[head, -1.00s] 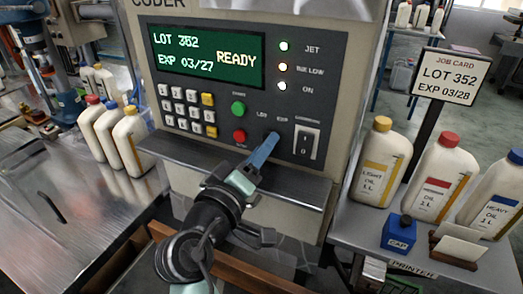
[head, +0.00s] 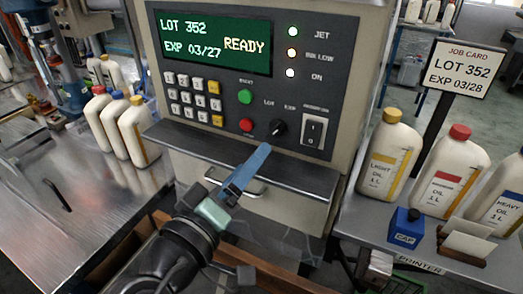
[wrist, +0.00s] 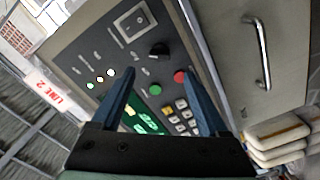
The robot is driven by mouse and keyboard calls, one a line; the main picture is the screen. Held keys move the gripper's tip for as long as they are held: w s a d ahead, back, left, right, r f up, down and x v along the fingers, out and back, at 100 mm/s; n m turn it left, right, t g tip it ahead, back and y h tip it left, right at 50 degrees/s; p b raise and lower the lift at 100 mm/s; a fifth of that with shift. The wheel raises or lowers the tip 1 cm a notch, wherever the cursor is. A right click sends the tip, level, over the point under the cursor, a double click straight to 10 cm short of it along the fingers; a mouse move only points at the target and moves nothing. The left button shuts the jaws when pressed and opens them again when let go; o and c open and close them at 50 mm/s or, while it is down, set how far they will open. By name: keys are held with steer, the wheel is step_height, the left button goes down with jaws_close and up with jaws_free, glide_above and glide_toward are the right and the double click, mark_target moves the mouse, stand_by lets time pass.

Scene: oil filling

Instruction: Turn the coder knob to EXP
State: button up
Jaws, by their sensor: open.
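The coder knob (head: 277,128) is a small black knob on the dark panel, below the LOT and EXP labels. Its pointing direction is too small to tell for sure. The knob also shows in the wrist view (wrist: 159,49), just beyond the fingertips. My gripper (head: 265,148) is below and in front of the knob, apart from it. In the wrist view its two blue fingers (wrist: 156,74) are spread with nothing between them. The coder display (head: 213,42) reads LOT 352, EXP 03/27, READY.
Left of the knob are a red button (head: 246,125), a green button (head: 245,97) and a keypad (head: 190,99). A rocker switch (head: 314,131) is close on the right. A metal ledge (head: 300,172) juts out below. The job card (head: 457,69) reads LOT 352, EXP 03/28.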

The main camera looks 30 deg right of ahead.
steer(key=v, duration=0.5)
steer(key=shift+w+r, duration=0.1)
stand_by(0.3)
